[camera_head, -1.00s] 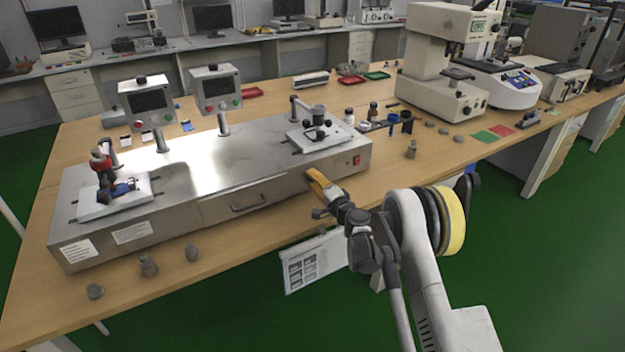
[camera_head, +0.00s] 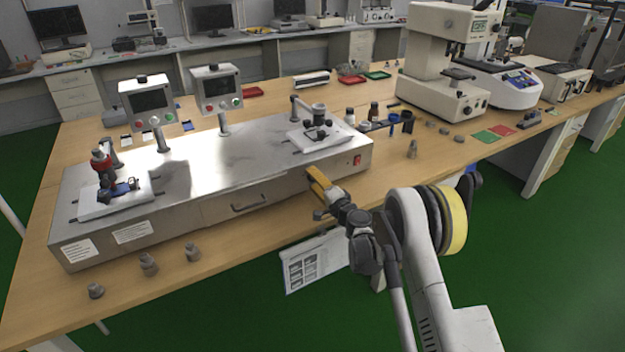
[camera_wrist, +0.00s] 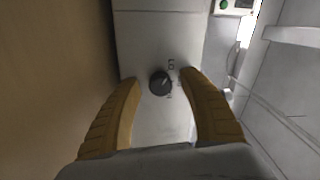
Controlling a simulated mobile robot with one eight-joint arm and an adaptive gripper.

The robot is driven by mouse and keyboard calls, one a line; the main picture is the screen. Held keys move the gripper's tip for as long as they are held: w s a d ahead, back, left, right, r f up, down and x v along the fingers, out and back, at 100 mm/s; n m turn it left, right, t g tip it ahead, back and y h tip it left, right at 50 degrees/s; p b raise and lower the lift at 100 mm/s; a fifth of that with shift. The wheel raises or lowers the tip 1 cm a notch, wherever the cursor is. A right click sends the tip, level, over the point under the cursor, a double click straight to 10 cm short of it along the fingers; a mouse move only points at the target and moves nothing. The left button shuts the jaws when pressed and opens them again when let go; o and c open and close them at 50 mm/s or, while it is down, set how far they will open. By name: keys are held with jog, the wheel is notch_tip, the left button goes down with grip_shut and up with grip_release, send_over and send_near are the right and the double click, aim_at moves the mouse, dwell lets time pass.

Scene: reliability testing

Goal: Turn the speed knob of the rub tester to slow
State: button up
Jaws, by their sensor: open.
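The rub tester (camera_head: 235,160) is a long steel box on the wooden bench, with two screens on posts. In the wrist view a small round black knob (camera_wrist: 160,83) sits on a grey panel, with small dark markings beside it. My gripper (camera_wrist: 158,79) is open, its yellow fingers on either side of the knob, with visible gaps to it. In the head view my gripper (camera_head: 313,174) is at the front face of the tester, near its right end. The knob is hidden there, and its setting is too small to read.
A red switch (camera_head: 357,160) is on the tester's front, right of my gripper. Several grey weights (camera_head: 149,265) stand along the bench's front edge. A small weight (camera_head: 412,150) and bottles stand to the right. A white sheet (camera_head: 312,262) hangs below the bench edge.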

jog(key=v, duration=1.1)
jog(key=shift+s+d, duration=0.2)
jog(key=s+d+r+n+g+h, duration=0.1)
jog(key=s+d+r+n+g, duration=0.15)
jog(key=s+r, duration=0.5)
jog(key=s+d+r+n+g+h, duration=0.15)
jog(key=s+r+n, duration=0.3)
jog(key=r, duration=0.55)
jog(key=s+d+n+g+h, duration=0.1)
jog(key=s+d, duration=0.6)
jog(key=s, duration=0.7)
jog(key=s+d+f+g+h, duration=0.1)
jog(key=s+d+g+h, duration=0.2)
jog(key=s, duration=1.2)
jog(key=d+h, duration=0.3)
jog(key=d, duration=0.1)
jog(key=shift+d+f+n, duration=0.35)
jog(key=shift+n, duration=0.05)
jog(key=shift+w+h, duration=0.1)
jog(key=shift+h, duration=0.15)
jog(key=shift+c, duration=0.2)
